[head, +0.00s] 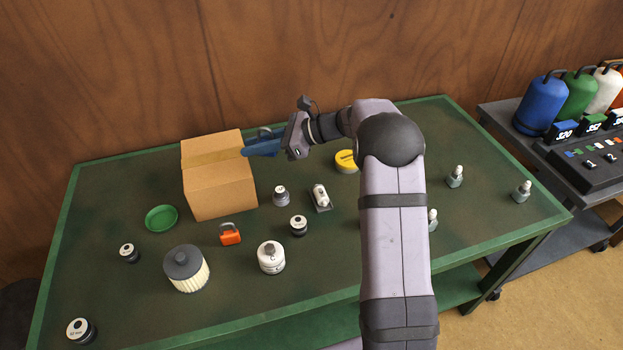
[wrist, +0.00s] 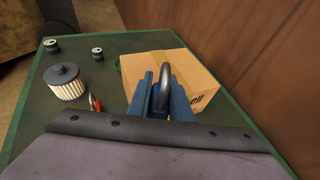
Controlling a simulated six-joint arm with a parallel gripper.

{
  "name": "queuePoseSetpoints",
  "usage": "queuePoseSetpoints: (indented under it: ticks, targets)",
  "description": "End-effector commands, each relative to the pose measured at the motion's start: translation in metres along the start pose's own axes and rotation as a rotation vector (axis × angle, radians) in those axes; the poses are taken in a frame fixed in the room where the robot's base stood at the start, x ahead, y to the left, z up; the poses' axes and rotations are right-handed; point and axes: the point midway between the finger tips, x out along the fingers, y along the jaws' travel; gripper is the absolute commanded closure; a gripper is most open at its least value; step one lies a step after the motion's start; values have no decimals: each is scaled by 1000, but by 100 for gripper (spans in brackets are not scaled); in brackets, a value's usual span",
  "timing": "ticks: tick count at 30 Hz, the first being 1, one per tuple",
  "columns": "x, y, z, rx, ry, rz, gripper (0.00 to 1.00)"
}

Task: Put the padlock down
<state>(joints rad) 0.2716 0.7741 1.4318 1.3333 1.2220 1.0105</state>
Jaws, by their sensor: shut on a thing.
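My gripper (head: 262,148) is shut on a padlock, whose grey curved shackle (wrist: 164,84) rises between the two blue jaws in the wrist view. Its body looks blue and is mostly hidden between the jaws. In the head view my gripper points left, with its fingertips at the upper right edge of the cardboard box (head: 222,188). I cannot tell whether they touch the box or are above or behind it.
A yellow round item (head: 346,161) lies near my arm. Bare table (head: 110,205) shows left of the box.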

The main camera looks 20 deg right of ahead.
Motion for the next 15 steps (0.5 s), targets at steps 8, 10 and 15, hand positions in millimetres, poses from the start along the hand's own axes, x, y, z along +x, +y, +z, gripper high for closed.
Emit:
queuePoseSetpoints:
  ticks: [8,10,15]
  targets:
    - [-30,-97,-63,187,-1,-452,100]
    - [-39,-112,-76,215,-1,-521,100]
    - [-56,-134,-100,260,0,-635,100]
